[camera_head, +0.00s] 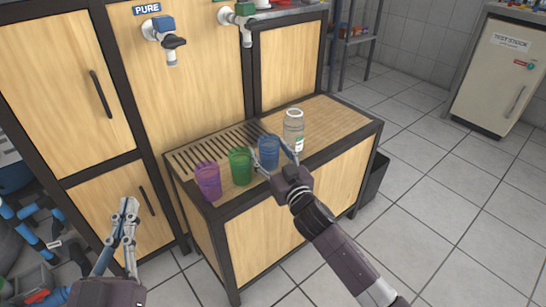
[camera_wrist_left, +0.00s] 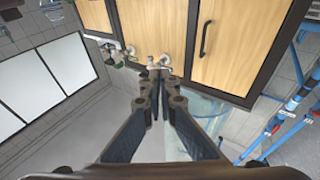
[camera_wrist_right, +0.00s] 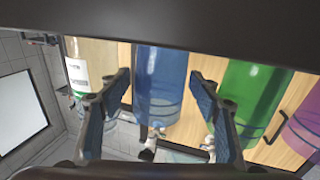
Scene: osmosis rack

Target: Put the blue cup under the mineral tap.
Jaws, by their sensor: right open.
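The blue cup (camera_head: 268,147) stands upright on the wooden counter, between a green cup (camera_head: 240,165) and a clear jar (camera_head: 293,128). My right gripper (camera_head: 273,156) is open at the blue cup, with one finger to each side. In the right wrist view the blue cup (camera_wrist_right: 160,85) shows between the spread fingers (camera_wrist_right: 160,95); contact cannot be told. A blue-handled tap (camera_head: 165,38) sits under a PURE sign (camera_head: 146,9). My left gripper (camera_head: 130,204) is shut and empty, away from the counter.
A purple cup (camera_head: 207,181) stands at the left end of the cup row. A slatted drain grille (camera_head: 205,151) lies behind the cups, below the taps. The counter's right part (camera_head: 335,115) is bare. A dark bin (camera_head: 377,177) stands beside the counter's right end.

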